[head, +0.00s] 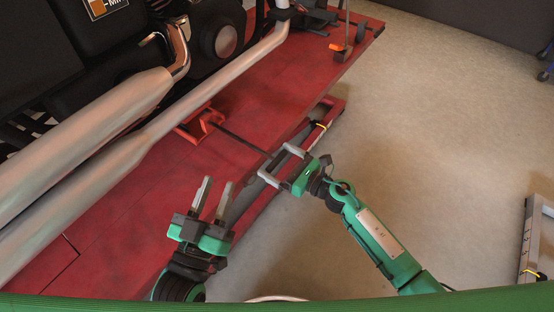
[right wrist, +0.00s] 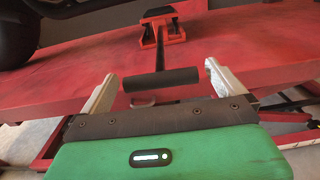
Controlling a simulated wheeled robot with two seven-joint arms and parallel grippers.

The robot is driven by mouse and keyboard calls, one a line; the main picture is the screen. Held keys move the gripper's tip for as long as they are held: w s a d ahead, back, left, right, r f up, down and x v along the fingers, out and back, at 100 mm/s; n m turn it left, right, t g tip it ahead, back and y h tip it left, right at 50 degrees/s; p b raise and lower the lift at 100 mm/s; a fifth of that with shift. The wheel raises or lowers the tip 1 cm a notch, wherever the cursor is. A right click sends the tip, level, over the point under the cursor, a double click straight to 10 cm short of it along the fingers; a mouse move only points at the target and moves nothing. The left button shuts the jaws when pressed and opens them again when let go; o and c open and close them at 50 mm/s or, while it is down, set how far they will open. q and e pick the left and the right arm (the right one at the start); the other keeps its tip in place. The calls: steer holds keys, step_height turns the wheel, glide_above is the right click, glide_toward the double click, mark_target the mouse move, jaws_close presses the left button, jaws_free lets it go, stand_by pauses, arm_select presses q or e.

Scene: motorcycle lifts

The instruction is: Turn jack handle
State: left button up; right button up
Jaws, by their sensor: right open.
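The jack handle is a thin dark rod with a black crosswise grip (right wrist: 160,79), and it runs out from a red bracket (right wrist: 161,22) on the lift. In the head view the rod (head: 240,139) reaches from the red bracket toward my right gripper (head: 279,163). My right gripper is open, its two pale fingers on either side of the grip in the right wrist view (right wrist: 160,72). It is not closed on the grip; whether the grip touches a finger I cannot tell. My left gripper (head: 215,184) is open and empty over the near part of the lift.
A motorcycle with long silver exhaust pipes (head: 150,142) stands on the red lift platform (head: 250,98). The lift's lower red frame (head: 327,110) runs along its edge. A metal frame (head: 534,235) stands at the right. The grey floor (head: 430,120) between is clear.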

steer(key=shift+w+a, duration=0.3)
steer(key=shift+a, duration=0.15)
steer(key=c, duration=0.6)
steer(key=shift+c, duration=0.2)
